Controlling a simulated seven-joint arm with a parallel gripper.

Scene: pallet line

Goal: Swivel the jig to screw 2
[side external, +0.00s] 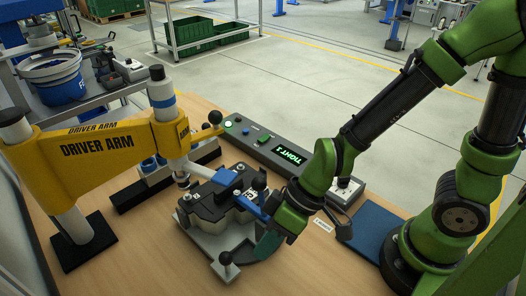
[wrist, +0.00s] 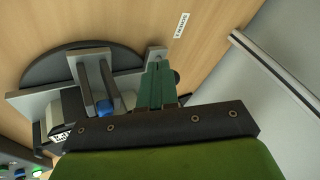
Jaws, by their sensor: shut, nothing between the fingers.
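The jig (side external: 205,241) is a grey plate on a dark round base, with a dark part and a blue clamp lever (side external: 248,205) on top. A black ball knob (side external: 225,257) stands at its near corner. My gripper (side external: 266,246) is low at the jig's right side, its green fingers shut and empty. In the wrist view the fingers (wrist: 158,72) are beside the jig's grey bar (wrist: 128,62); I cannot tell whether they touch it. The yellow driver arm (side external: 95,150) has its driver head above the jig's far left side.
A control box (side external: 262,140) behind the jig has a lit green lamp and a green readout that seems to read TIGHT and 1. Blue cups (side external: 149,164) stand in a rack at the left. A blue mat (side external: 375,235) lies at the right. Bare wood shows in front of the jig.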

